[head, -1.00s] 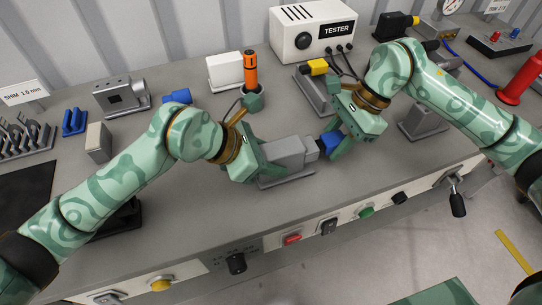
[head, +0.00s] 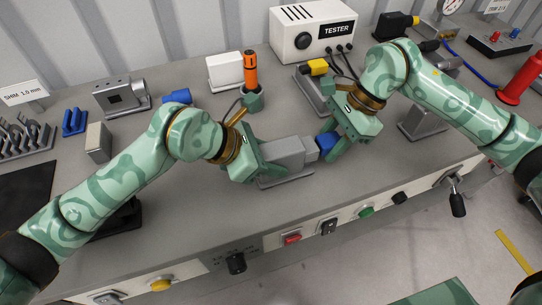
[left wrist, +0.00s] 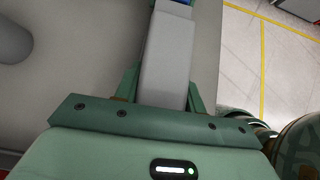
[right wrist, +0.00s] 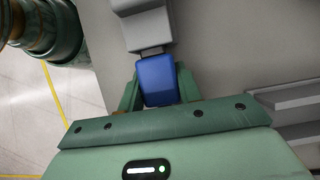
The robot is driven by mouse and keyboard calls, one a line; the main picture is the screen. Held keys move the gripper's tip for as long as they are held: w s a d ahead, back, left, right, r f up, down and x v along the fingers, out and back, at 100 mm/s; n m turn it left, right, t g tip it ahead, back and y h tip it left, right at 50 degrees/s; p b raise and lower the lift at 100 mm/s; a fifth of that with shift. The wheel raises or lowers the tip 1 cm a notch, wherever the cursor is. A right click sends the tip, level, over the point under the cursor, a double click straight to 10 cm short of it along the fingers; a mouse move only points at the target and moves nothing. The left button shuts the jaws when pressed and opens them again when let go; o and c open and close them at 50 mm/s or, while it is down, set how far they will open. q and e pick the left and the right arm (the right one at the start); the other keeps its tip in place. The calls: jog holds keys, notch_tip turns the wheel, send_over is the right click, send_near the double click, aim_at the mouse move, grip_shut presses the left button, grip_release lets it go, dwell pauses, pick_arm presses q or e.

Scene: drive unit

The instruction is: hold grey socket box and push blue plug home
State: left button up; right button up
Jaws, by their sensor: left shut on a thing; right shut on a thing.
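The grey socket box (head: 290,152) sits on its low grey base on the bench, near the front edge. My left gripper (head: 262,165) is shut on the box from its left end; the left wrist view shows the box (left wrist: 168,52) between the fingers. The blue plug (head: 326,143) is at the box's right end. My right gripper (head: 333,143) is shut on the plug, which shows between the fingers in the right wrist view (right wrist: 156,80).
The tester (head: 312,30) stands behind. A yellow plug (head: 318,67) on a grey stand is behind my right gripper. Switches and buttons line the bench's front edge. Bare bench lies in front of the box.

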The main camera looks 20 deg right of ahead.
jog(key=shift+a, duration=0.35)
jog(key=o, duration=1.2)
jog(key=shift+c, duration=0.2)
jog(key=shift+d+r, duration=0.1)
pick_arm(q)
jog(key=o, duration=1.1)
jog(key=shift+o, duration=0.2)
pick_arm(e)
jog(key=v, duration=1.1)
jog(key=shift+d+r, duration=0.2)
jog(key=shift+r, duration=0.1)
